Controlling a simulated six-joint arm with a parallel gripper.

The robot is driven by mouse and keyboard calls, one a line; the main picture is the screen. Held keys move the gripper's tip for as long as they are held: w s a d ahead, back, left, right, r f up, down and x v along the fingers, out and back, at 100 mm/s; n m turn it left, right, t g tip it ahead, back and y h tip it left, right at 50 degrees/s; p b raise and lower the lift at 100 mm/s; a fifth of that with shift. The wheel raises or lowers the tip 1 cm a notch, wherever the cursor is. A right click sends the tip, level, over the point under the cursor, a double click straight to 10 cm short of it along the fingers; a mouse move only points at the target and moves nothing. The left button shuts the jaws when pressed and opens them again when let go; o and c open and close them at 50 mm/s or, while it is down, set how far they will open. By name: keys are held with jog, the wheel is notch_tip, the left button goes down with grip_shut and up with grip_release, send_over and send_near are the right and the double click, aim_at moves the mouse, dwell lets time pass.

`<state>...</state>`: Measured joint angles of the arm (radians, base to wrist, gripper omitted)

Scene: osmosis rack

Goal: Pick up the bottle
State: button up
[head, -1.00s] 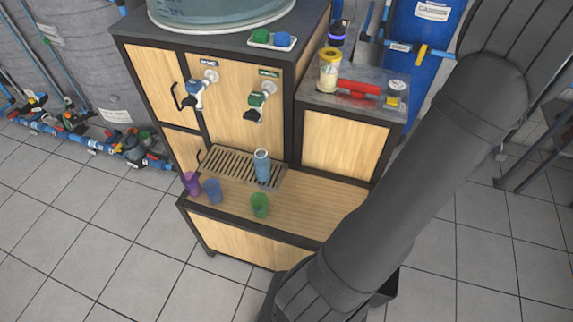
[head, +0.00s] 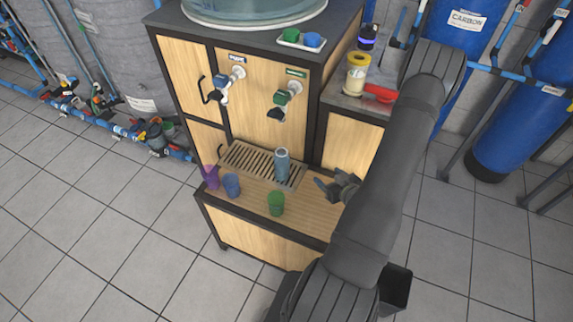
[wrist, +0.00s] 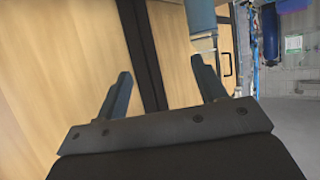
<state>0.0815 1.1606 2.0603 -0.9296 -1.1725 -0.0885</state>
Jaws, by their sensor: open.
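The blue-grey bottle (head: 282,167) stands upright on the slatted drip grate of the wooden cabinet. My gripper (head: 326,186) is to the right of the bottle, above the wooden counter and apart from it, partly hidden behind my arm. In the wrist view the two fingers of my gripper (wrist: 160,78) are spread, with nothing between them. A blue cylindrical thing at the top of the wrist view, probably the bottle (wrist: 200,17), is cut off by the frame edge and lies beyond the fingertips.
A purple cup (head: 211,177), a blue cup (head: 232,185) and a green cup (head: 276,203) stand on the counter left of my gripper. Two taps, one blue (head: 221,87) and one green (head: 281,98), stick out above the grate (head: 243,160). The side cabinet (head: 351,143) stands behind my gripper.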

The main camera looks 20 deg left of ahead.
aim_at(279, 150)
jog(key=s+a+r+n+y, duration=0.15)
jog(key=s+a+r, duration=0.25)
jog(key=a, duration=0.4)
jog(key=shift+m, duration=0.25)
jog(key=x, duration=1.7)
jog(key=shift+f, duration=0.15)
jog(key=shift+c, duration=0.4)
grip_shut()
